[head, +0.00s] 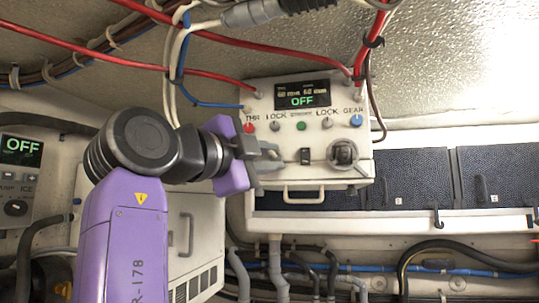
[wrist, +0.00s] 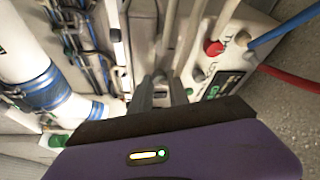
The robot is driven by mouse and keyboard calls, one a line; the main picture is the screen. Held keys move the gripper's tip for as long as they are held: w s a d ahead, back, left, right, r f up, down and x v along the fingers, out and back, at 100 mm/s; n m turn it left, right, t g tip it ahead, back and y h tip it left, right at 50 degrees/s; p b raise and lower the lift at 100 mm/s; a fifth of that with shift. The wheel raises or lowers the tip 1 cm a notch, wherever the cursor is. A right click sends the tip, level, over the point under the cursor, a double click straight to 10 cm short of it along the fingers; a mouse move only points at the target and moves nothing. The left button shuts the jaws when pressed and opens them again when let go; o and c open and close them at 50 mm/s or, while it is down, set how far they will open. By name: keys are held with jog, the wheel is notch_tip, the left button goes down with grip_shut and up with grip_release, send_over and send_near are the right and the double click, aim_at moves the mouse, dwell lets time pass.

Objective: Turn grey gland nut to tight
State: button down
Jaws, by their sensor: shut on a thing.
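My gripper (head: 268,165) is at the lower left of the white control box (head: 290,193), in front of its face. In the wrist view its two grey fingers (wrist: 161,88) are close together, shut on a small grey piece (wrist: 160,79) that I take to be the grey gland nut. The fingers hide most of it, so its turn position and any marks cannot be read. In the head view the gripper covers the piece.
The box carries a display (head: 302,94) reading OFF, several coloured buttons, a grey round knob (head: 343,153) and a lower handle (head: 304,194). Red cables (head: 120,60) and a blue cable (head: 207,103) run close above my arm. Dark panels (head: 415,180) stand at right.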

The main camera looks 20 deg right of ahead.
jog(key=shift+m, duration=0.3)
jog(key=c, duration=1.3)
grip_release()
jog(key=shift+o, duration=0.2)
jog(key=r+b+v, duration=0.1)
jog(key=v, duration=0.6)
jog(key=shift+s+a+f+b, duration=0.2)
jog(key=shift+a+f+b, duration=0.2)
jog(key=shift+f, duration=0.05)
